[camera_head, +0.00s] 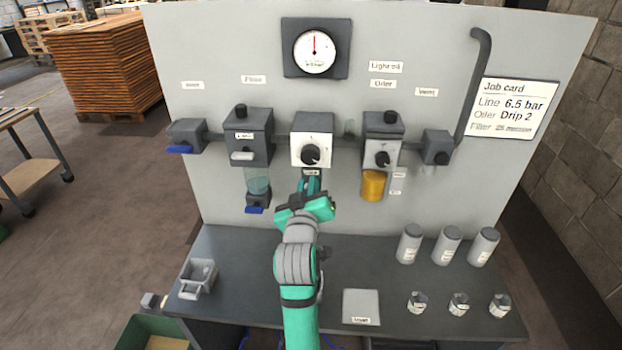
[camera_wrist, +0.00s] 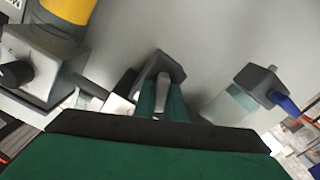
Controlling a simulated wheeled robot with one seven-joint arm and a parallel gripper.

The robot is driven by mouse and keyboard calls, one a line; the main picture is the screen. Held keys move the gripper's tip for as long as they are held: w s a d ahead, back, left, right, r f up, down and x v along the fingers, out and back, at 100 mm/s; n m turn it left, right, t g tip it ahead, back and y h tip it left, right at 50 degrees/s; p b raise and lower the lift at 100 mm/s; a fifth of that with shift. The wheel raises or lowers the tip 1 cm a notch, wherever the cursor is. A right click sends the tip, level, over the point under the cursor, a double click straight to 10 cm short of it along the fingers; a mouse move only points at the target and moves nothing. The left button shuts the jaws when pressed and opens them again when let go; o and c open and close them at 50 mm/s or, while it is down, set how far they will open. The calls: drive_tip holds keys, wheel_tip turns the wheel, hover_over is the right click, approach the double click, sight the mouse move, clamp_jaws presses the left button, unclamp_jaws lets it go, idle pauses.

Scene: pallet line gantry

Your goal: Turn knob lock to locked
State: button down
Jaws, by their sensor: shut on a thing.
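The regulator (camera_head: 312,138) is in the middle of the panel, with a white face and a black round knob (camera_head: 310,155). A small label sits just under it. My gripper (camera_head: 312,184) reaches up from below to the regulator's underside. In the wrist view, my gripper's green fingers (camera_wrist: 161,104) are closed on a small light grey lever (camera_wrist: 163,82), which I take to be the knob lock. The lever stands out from a dark grey block (camera_wrist: 168,64). The fingers hide part of the lever, and its locked or unlocked position cannot be read.
The filter bowl (camera_head: 257,180) hangs left of my gripper, and the oiler's yellow bowl (camera_head: 373,185) hangs to the right. A gauge (camera_head: 315,50) is above. Grey canisters (camera_head: 446,246) and small fittings stand on the bench's right; a grey holder (camera_head: 197,278) is on its left.

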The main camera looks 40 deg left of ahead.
drive_tip(key=n, duration=0.8)
drive_tip(key=f+n, duration=0.1)
drive_tip(key=n, duration=0.3)
drive_tip(key=shift+a, duration=0.2)
drive_tip(key=shift+n, duration=0.3)
drive_tip(key=c, duration=1.8)
unclamp_jaws()
drive_tip(key=shift+s, duration=0.1)
drive_tip(key=v, duration=1)
drive_tip(key=shift+s+d, duration=0.25)
drive_tip(key=shift+s, duration=0.05)
